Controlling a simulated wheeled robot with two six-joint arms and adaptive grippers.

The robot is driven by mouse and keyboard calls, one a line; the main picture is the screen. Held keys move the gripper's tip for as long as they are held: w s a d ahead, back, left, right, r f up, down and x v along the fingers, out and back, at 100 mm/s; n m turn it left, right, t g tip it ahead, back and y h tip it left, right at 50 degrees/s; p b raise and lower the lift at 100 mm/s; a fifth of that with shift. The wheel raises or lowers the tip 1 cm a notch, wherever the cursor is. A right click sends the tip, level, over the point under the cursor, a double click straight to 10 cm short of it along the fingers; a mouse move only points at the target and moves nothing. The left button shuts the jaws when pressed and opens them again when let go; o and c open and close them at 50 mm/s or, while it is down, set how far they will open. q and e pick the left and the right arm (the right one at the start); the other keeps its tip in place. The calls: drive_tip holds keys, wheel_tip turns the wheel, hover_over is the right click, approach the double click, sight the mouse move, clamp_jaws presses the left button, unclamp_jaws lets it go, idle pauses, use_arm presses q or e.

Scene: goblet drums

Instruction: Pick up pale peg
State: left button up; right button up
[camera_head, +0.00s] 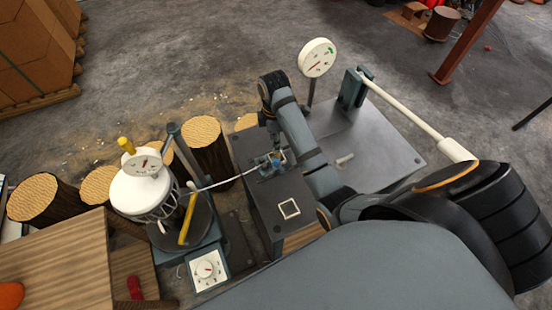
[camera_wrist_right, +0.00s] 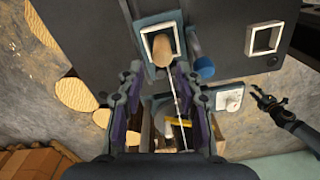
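The pale peg (camera_wrist_right: 162,48) shows in the right wrist view as a tan peg, standing at a white square frame on the dark table. My right gripper (camera_wrist_right: 159,68) is open, with its fingertips on either side of the near end of the peg. No contact can be made out. In the head view my right gripper (camera_head: 270,142) points down over the dark table, and the peg is hard to make out there. My left gripper (camera_wrist_right: 264,97) shows at the right of the wrist view, with its fingers apart and empty.
A blue peg (camera_wrist_right: 204,67) stands close beside the pale peg. An empty square frame (camera_head: 289,208) lies on the same dark table (camera_head: 262,205). A drum stand with a yellow bar (camera_head: 187,219) is to the left. A gauge and a white lever (camera_head: 405,108) stand on the grey plate behind.

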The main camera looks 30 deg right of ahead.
sight(277, 155)
drive_tip(key=shift+f, duration=0.4)
drive_tip(key=shift+s+d+f+b, duration=0.15)
drive_tip(key=shift+s+f+b, duration=0.05)
drive_tip(key=shift+f+b, duration=0.6)
wheel_tip(277, 155, down, 3)
drive_tip(key=shift+d+f+p, duration=0.1)
drive_tip(key=shift+p, duration=0.3)
use_arm(q)
drive_tip(key=shift+w+a+f, duration=0.1)
drive_tip(key=shift+w+f, duration=0.45)
drive_tip(key=shift+f, duration=0.2)
drive_tip(key=shift+w, duration=0.5)
use_arm(e)
drive_tip(key=c, duration=0.7)
